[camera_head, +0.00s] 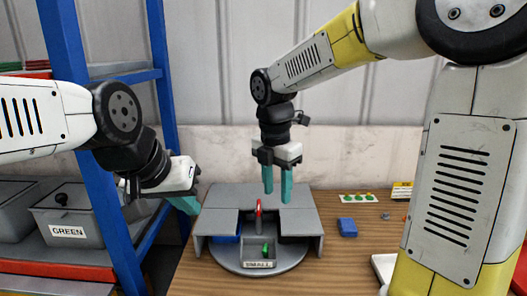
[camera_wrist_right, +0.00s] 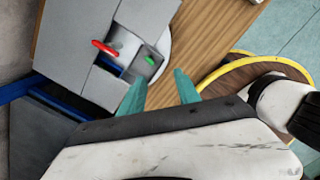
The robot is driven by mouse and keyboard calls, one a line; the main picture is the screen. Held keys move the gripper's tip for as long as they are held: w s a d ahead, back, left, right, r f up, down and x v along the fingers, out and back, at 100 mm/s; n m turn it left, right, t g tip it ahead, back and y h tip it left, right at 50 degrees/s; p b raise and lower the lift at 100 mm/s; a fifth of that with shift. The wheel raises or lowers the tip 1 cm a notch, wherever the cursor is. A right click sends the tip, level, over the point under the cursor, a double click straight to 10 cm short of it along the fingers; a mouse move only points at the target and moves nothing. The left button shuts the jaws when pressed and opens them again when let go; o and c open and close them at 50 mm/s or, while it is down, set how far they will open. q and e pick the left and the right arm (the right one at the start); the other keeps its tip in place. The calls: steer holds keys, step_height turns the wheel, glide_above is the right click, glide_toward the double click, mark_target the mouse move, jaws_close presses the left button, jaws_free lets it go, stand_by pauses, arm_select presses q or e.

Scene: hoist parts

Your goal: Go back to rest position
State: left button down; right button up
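My right gripper (camera_head: 277,190) hangs with its teal fingers pointing down above the grey stand (camera_head: 222,194). Its fingers are apart with nothing between them, as the right wrist view also shows (camera_wrist_right: 160,88). My left gripper (camera_head: 187,204) is at the left, near the stand's left side; its fingers overlap in the view, so I cannot tell whether it is open. A red upright piece (camera_head: 259,213) stands in the middle of the stand. A green piece (camera_head: 265,250) sits in the front compartment labelled SMALL (camera_head: 258,264).
A blue block (camera_head: 347,228) lies on the wooden table (camera_head: 325,263) right of the stand. A blue shelf frame (camera_head: 88,150) with a GREEN bin (camera_head: 68,231) stands at the left.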

steer(key=s+d+r+m+t+y, duration=0.1)
steer(key=s+d+m, duration=0.4)
steer(key=m, duration=0.8)
steer(key=s+d+r+m+t+y, duration=0.1)
steer(key=s+d+m+t, duration=0.3)
steer(key=m, duration=0.9)
steer(key=shift+s+d+r+m+y, duration=0.4)
steer(key=shift+s+d+r, duration=0.6)
steer(key=shift+s, duration=0.75)
steer(key=shift+d+f, duration=0.1)
